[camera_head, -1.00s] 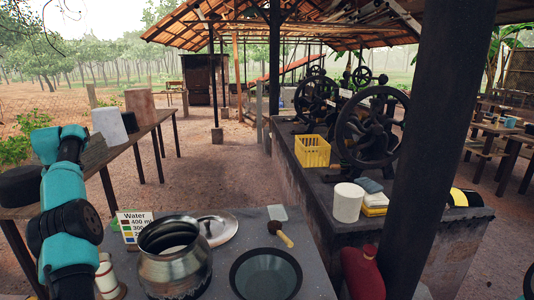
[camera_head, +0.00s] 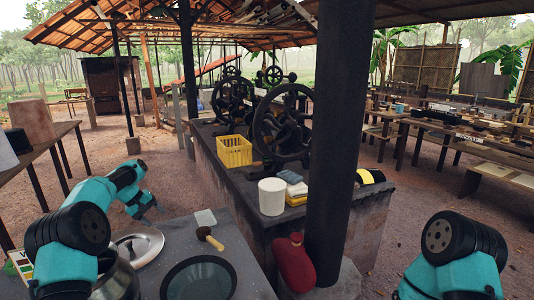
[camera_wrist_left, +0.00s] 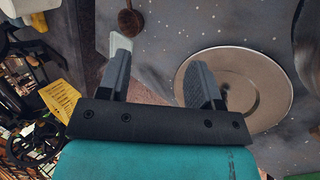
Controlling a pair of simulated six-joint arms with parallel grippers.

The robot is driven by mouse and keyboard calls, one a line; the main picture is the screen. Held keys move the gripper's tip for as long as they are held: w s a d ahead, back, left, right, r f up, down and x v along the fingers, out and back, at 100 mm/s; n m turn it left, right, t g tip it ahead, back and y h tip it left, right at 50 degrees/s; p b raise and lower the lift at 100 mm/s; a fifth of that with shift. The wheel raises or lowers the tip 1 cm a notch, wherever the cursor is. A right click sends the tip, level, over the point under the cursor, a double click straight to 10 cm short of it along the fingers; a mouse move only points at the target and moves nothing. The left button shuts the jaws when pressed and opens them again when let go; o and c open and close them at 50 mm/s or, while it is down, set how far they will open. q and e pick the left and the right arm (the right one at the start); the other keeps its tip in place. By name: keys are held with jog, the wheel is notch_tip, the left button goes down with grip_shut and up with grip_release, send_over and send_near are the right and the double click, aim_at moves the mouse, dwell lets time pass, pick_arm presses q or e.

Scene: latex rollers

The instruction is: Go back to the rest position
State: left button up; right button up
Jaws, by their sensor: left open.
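My left gripper (camera_head: 150,207) is open and empty above the far left part of the grey table (camera_head: 178,230). In the left wrist view its two fingers (camera_wrist_left: 160,78) are spread with nothing between them. The round metal lid (camera_head: 138,246) lies flat on the table, just nearer than the gripper; it also shows in the left wrist view (camera_wrist_left: 255,85), beside and partly behind one finger. The metal pot (camera_head: 116,278) is partly hidden behind my left arm. My right arm shows at the lower right, but its gripper is out of view.
The bench beyond holds a yellow crate (camera_head: 234,152), white bucket (camera_head: 271,196) and rollers (camera_head: 284,125).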

pick_arm(q)
jog(key=d+f+m+g+h, duration=0.1)
jog(key=d+f+h, duration=0.15)
jog(key=d, duration=1.55)
jog(key=d+f+g+h, duration=0.1)
jog(key=d+f, duration=0.2)
jog(key=d, duration=1.4)
jog(key=s+d+f+n+g, duration=0.1)
jog(key=s+d+f, duration=0.85)
jog(key=d, duration=0.35)
jog(key=s+a+f+n+g+y, duration=0.1)
jog(key=s+a+f, duration=0.1)
jog(key=s+f, duration=0.75)
jog(key=s+a+f+n+g+y, duration=0.15)
jog(key=s+f, duration=0.25)
jog(key=s, duration=1.1)
jog(key=s+a+f+m+t+y, duration=0.1)
jog(key=s+a+f+m+t, duration=0.1)
jog(key=a, duration=0.8)
jog(key=s+a+f+m+t+y, duration=0.1)
jog(key=s+a+m, duration=0.4)
jog(key=a, duration=0.6)
jog(key=shift+a+f+m+t+y, duration=0.35)
jog(key=shift+f+t+y, duration=0.1)
jog(key=shift+f, duration=0.25)
